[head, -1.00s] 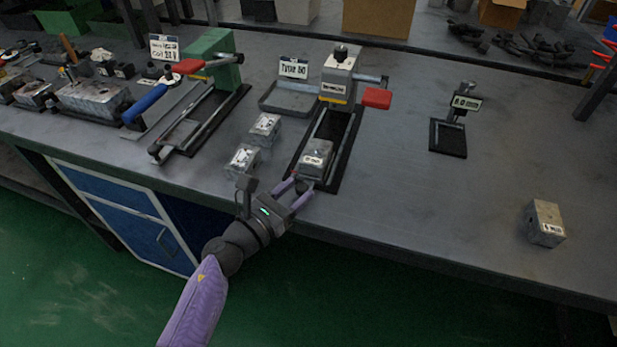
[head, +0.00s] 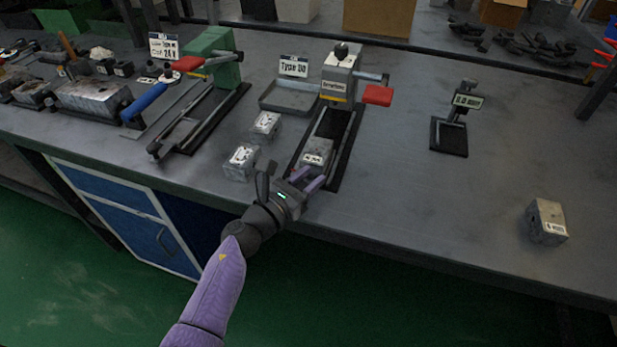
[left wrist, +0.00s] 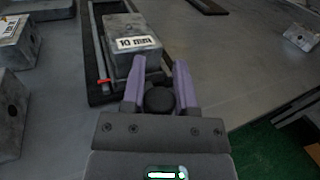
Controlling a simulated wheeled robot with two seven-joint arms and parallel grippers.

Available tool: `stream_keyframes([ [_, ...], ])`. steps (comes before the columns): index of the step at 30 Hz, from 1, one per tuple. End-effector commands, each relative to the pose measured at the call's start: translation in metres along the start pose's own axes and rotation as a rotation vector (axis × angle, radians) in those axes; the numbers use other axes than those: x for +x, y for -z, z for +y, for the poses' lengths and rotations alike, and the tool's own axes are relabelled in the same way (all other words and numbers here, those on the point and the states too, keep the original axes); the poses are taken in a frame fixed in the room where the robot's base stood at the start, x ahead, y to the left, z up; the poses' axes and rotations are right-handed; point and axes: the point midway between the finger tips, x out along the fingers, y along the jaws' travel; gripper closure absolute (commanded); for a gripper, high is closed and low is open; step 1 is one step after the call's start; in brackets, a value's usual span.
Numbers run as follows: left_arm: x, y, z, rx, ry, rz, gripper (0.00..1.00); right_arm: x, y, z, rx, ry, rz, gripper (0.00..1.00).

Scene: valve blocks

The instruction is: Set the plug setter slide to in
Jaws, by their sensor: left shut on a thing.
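The plug setter (head: 339,78) stands at the table's middle, a grey head with a yellow stripe and a red-handled lever. Its slide runs on rails over a black base (head: 350,138) toward the front edge. A grey block (head: 318,149) sits at the near end of the rails; in the left wrist view the block (left wrist: 127,27) is labelled "10 mm". My left gripper (head: 314,184) is at the near end of the slide. Its purple fingers (left wrist: 159,80) are shut on a round black knob (left wrist: 160,100) just in front of the block. My right gripper is not in view.
Two grey blocks (head: 241,162) stand left of the slide. A green-headed press (head: 212,55) with blue and red handles is further left. A tray (head: 289,97) lies behind. A small display stand (head: 450,135) and a lone block (head: 546,222) are right, with clear table between.

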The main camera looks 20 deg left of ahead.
Motion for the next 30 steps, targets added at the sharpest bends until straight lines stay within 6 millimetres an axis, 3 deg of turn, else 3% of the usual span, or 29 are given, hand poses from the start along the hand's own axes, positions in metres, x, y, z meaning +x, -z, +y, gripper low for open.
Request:
stream_keyframes([
  [12,0.0,0.001,0.0,-0.001,0.0,0.001,1.0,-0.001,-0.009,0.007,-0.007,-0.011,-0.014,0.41],
  [30,0.0,0.001,0.0,-0.001,0.0,0.002,1.0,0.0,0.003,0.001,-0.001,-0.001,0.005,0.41],
])
